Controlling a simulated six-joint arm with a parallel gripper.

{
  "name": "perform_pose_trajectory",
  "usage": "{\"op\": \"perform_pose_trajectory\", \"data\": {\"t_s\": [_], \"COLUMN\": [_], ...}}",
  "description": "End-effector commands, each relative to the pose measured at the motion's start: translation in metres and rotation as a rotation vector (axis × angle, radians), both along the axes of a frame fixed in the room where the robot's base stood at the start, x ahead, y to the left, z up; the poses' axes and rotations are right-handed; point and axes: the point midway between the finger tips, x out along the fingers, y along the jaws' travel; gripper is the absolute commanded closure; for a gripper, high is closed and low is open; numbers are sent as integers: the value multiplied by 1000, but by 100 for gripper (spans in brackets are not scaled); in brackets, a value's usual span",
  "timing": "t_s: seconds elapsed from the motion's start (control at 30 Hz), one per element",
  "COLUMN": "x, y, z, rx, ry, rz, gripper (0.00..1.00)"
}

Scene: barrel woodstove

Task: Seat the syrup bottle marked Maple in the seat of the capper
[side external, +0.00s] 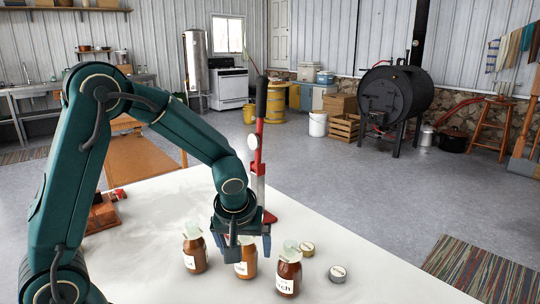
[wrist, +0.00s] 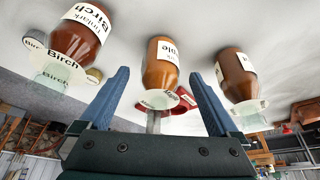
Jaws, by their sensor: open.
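The Maple bottle is the middle amber bottle (side external: 247,271); its label ends in "ple" in the wrist view (wrist: 160,72). It stands upright on the white table. My gripper (side external: 248,252) is open, pointing down over it and hiding its top in the side view. In the wrist view my fingers (wrist: 158,75) show on either side of the bottle with gaps; I cannot tell how far down they reach. The capper (side external: 259,160), a red stand with a black lever, is behind my gripper. Its seat is hidden; part of its red body (wrist: 187,98) shows in the wrist view.
The Birch bottle (side external: 288,277) stands close on the right, another amber bottle (side external: 195,257) on the left. Two caps (side external: 307,249) (side external: 338,273) lie right of the bottles. A wooden-brown box with red parts (side external: 103,214) sits at the table's left. The table's front right is clear.

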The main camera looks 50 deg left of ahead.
Motion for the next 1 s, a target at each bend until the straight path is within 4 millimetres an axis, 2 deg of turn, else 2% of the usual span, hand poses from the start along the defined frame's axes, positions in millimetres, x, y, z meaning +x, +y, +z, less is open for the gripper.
{"op": "perform_pose_trajectory", "data": {"t_s": [0.23,0.6,0.67,0.8,0.87,1.0], "x": [6,8,8,8,8,8], "y": [7,8,8,8,8,8], "z": [-24,-29,-29,-29,-29,-29], "rx": [0,-1,-1,-1,-1,-1], "ry": [3,0,0,0,0,-1], "rz": [1,0,0,0,0,-1], "gripper": [3,3,22,76,99,100]}}
